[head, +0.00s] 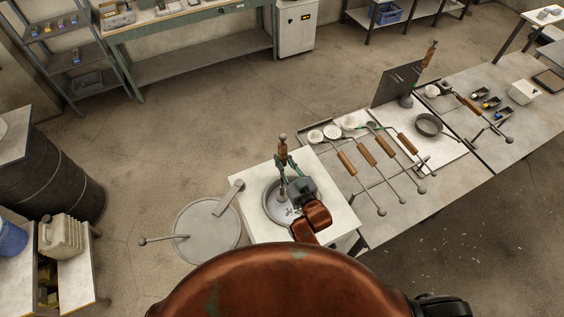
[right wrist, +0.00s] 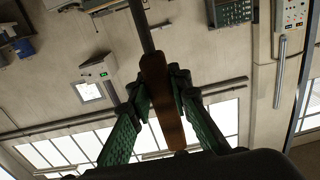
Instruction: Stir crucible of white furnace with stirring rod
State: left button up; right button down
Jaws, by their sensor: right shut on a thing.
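The white furnace (head: 333,218) stands in front of me with its top opening uncovered. The round crucible opening (head: 271,208) shows grey inside, with small light bits; its contents are hard to make out. My right gripper (head: 286,168) is over the opening, shut on the wooden handle of the stirring rod (head: 282,150). The rod stands near upright, its lower end inside the opening; whether it touches the bottom cannot be told. In the right wrist view the green fingers (right wrist: 160,100) close around the brown handle (right wrist: 158,75). My left gripper is out of view.
A round grey lid (head: 197,222) with handles is left of the furnace. A workbench (head: 375,235) to the right holds several wooden-handled ladles (head: 365,144), a dark pan (head: 429,125) and an upright dark panel (head: 394,85). A dark barrel (head: 60,185) stands at left.

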aim_at(284, 151)
jog(key=shift+r, duration=3.6)
jog(key=shift+a, duration=0.1)
